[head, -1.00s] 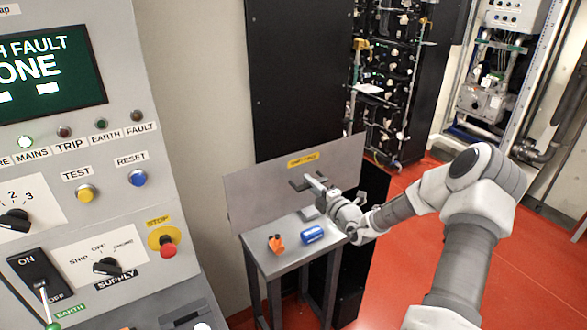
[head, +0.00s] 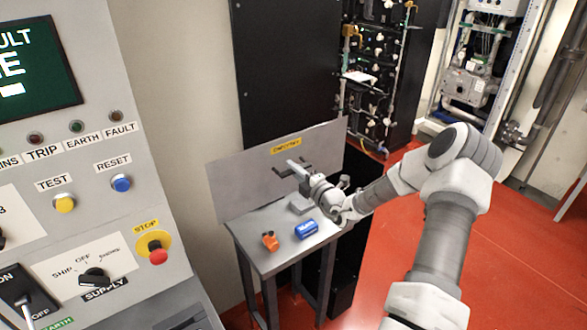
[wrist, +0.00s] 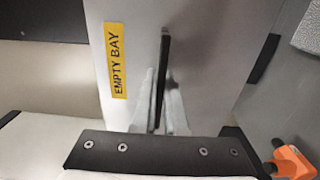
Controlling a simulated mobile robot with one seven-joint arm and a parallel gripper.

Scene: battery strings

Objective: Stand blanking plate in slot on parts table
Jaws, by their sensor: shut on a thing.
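The blanking plate (head: 237,185) is a wide, thin grey panel with a yellow "EMPTY BAY" label. It stands upright at the back of the parts table (head: 262,262). My gripper (head: 291,167) is shut on the plate's dark handle, on the face toward me. In the wrist view the plate (wrist: 205,62) fills the middle, and the black handle (wrist: 163,75) lies between the fingers of my gripper (wrist: 161,105).
An orange tool (head: 270,241) and a blue object (head: 306,229) lie on the table. A grey block (head: 300,205) is under my gripper. The control panel (head: 115,225) stands close at left, with a black cabinet (head: 285,70) behind. Red floor is clear at right.

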